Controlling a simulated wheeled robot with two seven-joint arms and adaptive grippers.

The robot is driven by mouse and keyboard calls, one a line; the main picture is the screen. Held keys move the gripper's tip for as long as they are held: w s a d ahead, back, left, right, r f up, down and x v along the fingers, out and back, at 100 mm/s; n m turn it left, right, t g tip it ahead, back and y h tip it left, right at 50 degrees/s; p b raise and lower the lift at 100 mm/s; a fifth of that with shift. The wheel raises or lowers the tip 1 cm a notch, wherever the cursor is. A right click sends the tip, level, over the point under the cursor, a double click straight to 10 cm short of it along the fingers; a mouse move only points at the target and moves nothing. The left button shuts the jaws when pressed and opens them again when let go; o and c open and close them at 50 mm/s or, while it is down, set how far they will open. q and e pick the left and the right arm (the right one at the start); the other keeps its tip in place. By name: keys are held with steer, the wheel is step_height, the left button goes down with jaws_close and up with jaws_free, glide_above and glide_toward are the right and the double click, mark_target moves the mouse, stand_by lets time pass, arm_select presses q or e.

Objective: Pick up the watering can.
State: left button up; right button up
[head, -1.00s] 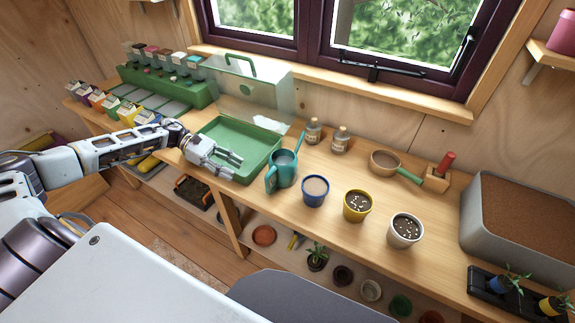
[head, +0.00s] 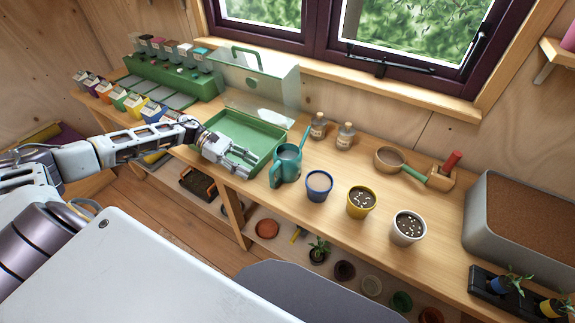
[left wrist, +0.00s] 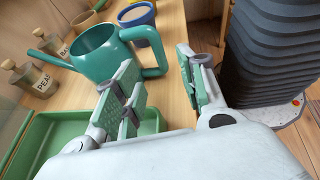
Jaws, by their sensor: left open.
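The teal watering can (head: 288,166) stands upright on the wooden bench, with its handle toward my left gripper and its spout pointing toward the back. My left gripper (head: 253,165) is open and empty, over the near right part of the green tray, a short gap left of the can. In the left wrist view the can (left wrist: 98,53) is beyond the fingers. Its handle (left wrist: 157,62) appears between the two open fingertips of the left gripper (left wrist: 158,58); I cannot tell whether they reach around it. My right gripper is not in view.
The green tray (head: 214,123) with its raised clear lid (head: 270,80) lies left of the can. A blue pot (head: 318,190) is close on its right, then a yellow pot (head: 361,206) and a white pot (head: 407,231). Two bottles (head: 318,130) stand behind.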

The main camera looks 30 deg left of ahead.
mark_target(273, 185)
arm_select(q)
steer(key=x, duration=0.3)
steer(key=shift+d, duration=0.2)
steer(key=shift+w+d+f+p, duration=0.1)
steer(key=shift+d+f+p, duration=0.2)
steer(key=shift+d, duration=0.45)
steer(key=shift+p+x, duration=0.6)
steer(key=shift+x, duration=0.45)
steer(key=shift+p+x, duration=0.35)
steer(key=shift+x, duration=1)
steer(key=shift+w, duration=0.1)
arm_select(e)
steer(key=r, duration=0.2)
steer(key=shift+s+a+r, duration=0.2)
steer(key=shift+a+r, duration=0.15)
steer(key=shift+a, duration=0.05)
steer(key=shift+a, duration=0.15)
